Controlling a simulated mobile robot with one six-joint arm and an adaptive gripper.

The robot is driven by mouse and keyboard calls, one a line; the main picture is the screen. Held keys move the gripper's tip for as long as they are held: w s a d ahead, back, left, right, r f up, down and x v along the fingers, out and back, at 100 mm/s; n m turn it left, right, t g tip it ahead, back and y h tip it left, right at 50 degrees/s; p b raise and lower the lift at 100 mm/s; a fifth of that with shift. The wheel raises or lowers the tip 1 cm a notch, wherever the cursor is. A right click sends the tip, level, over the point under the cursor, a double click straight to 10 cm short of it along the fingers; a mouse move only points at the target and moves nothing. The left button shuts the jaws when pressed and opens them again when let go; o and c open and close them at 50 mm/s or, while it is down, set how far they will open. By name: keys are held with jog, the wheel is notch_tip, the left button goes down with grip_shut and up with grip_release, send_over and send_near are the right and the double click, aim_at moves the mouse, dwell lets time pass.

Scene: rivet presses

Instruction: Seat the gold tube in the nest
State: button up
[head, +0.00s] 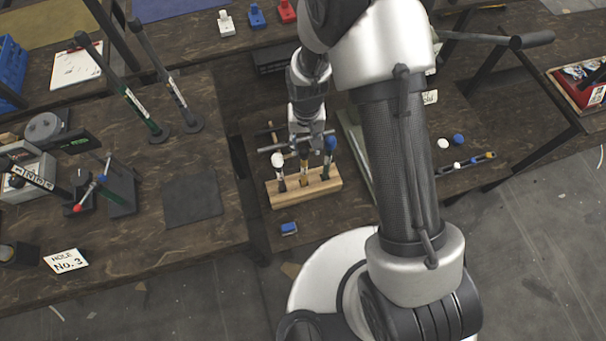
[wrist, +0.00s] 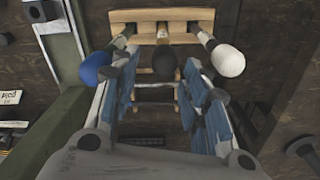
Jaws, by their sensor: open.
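A pale wooden rack (head: 323,189) holds three upright pieces in a row. The middle one (head: 304,173) shows a yellow-gold band, which fits the gold tube; its dark rounded top (wrist: 165,61) shows in the wrist view. A white-topped piece (head: 278,160) stands to its left and a blue-topped piece (head: 330,143) to its right. My gripper (head: 303,146) is over the rack, at the middle piece. In the wrist view its blue-padded fingers (wrist: 163,90) are apart, with nothing clearly held between them. I cannot tell for sure which fixture is the nest.
A small blue block (head: 289,229) lies in front of the rack. The left bench carries a dark square mat (head: 192,204), lever tools (head: 143,110) and a "No. 3" sign (head: 66,261). A dark strip with coloured parts (head: 468,162) lies at the right.

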aim_at(304, 161)
notch_tip(304, 161, down, 5)
jog(key=shift+f+b, duration=0.2)
jog(key=shift+b, duration=0.5)
jog(key=f, duration=0.1)
jog(key=f+b, duration=0.1)
jog(key=f, duration=0.1)
jog(key=f+b, duration=0.1)
jog(key=f, duration=0.1)
jog(key=shift+s+a, duration=0.15)
jog(key=shift+a, duration=0.1)
grip_shut()
dwell(0.3)
